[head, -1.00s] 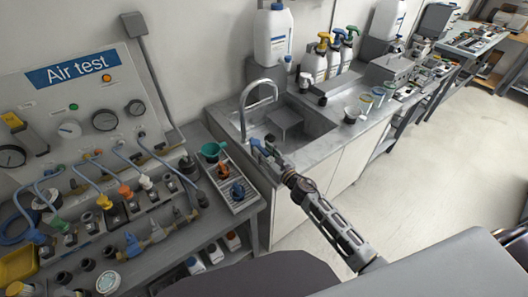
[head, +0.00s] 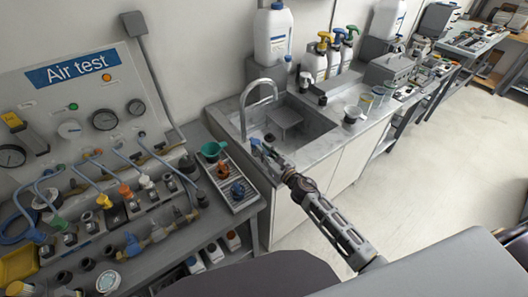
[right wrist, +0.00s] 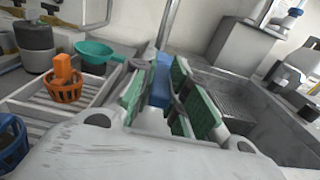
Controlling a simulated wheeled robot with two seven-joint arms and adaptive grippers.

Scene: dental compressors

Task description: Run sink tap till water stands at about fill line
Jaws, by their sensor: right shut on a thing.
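The sink (head: 318,128) is set in the grey counter, with a curved metal tap (head: 262,82) at its left side. A grey square piece (head: 284,115) shows in the basin; I cannot make out a fill line or any water. My right gripper (head: 258,148) is at the sink's front left, near the tap's base. In the right wrist view its green-padded fingers (right wrist: 166,92) are shut on a blue piece (right wrist: 160,80), which looks like the tap's lever. The tap's pipe (right wrist: 168,25) rises behind it. My left gripper is not in view.
Left of the sink a rack (head: 222,172) holds an orange basket (head: 223,170), a blue basket (head: 238,190) and a green funnel (head: 212,149). Spray bottles (head: 333,52) and a white jug (head: 273,38) stand behind the sink. Cups (head: 352,114) stand to its right.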

